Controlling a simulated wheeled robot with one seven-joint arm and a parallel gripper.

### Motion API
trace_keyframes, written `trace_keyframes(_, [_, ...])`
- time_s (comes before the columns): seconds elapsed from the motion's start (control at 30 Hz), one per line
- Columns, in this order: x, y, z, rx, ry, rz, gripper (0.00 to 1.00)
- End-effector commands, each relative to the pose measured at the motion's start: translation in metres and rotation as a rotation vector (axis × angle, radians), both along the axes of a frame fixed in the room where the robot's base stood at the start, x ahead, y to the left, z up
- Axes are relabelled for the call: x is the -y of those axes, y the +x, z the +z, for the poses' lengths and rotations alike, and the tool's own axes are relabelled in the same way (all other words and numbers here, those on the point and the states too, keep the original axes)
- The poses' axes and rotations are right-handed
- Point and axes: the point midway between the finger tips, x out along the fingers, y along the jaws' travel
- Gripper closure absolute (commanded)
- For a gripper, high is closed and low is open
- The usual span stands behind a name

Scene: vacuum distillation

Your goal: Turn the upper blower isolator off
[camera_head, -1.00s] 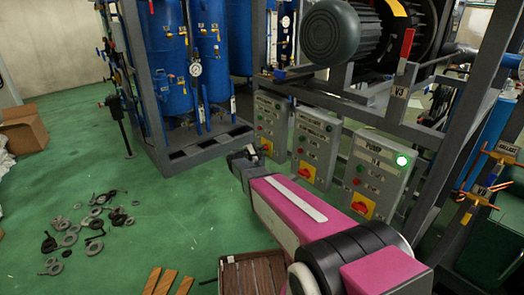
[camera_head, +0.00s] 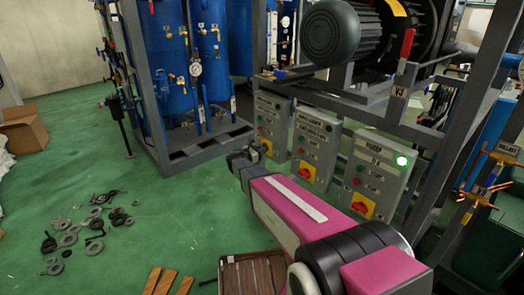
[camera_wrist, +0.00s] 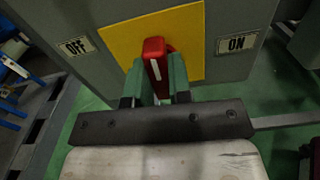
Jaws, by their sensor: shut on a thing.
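The isolator is a red rotary handle (camera_wrist: 153,50) with a white line, on a yellow plate (camera_wrist: 190,35) in the wrist view. The line stands nearly upright in that picture, between the OFF label (camera_wrist: 77,46) at left and the ON label (camera_wrist: 237,43) at right. My gripper (camera_wrist: 161,75) has its green fingers on either side of the handle and is shut on it. The panel lettering is too small to read surely.
Two more grey boxes stand to the right, the middle one (camera_head: 317,140) and the right one (camera_head: 372,175) with a lit green lamp. A dark motor (camera_head: 331,32) sits above on the frame. Loose rings (camera_head: 90,225) lie on the green floor at left.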

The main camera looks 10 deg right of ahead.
Motion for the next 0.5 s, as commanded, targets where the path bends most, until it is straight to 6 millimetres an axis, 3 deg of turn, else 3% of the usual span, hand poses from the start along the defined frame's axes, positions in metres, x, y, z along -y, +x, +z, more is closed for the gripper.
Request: trace_keyframes(0.5, [-0.0007, -0.001, -0.0011, -0.079, -0.042, 0.0, 1.0])
